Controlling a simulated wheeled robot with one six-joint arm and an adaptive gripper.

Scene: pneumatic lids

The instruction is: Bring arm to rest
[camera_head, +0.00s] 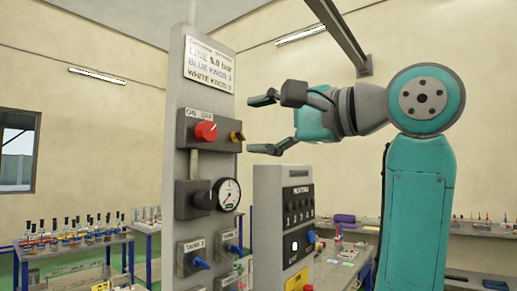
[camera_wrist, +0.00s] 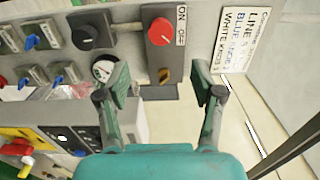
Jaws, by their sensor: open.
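My gripper (camera_head: 264,124) is open and empty in the head view, its two fingers spread one above the other and pointing left. It is to the right of the tall grey panel (camera_head: 210,105), near the red knob (camera_head: 206,131) under the "ON OFF" label. In the wrist view my gripper (camera_wrist: 165,90) shows its fingers on either side of a brass fitting (camera_wrist: 164,76) on the panel's side, with no contact that I can make out. The red knob (camera_wrist: 160,31) lies beyond the fingers there.
The panel carries a round gauge (camera_head: 227,194) and blue valve knobs (camera_head: 201,262). A lower grey box (camera_head: 268,215) stands below my gripper. A table with bottles (camera_head: 70,245) is at the left, and a bench (camera_head: 480,230) at the right. Open air lies above my gripper.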

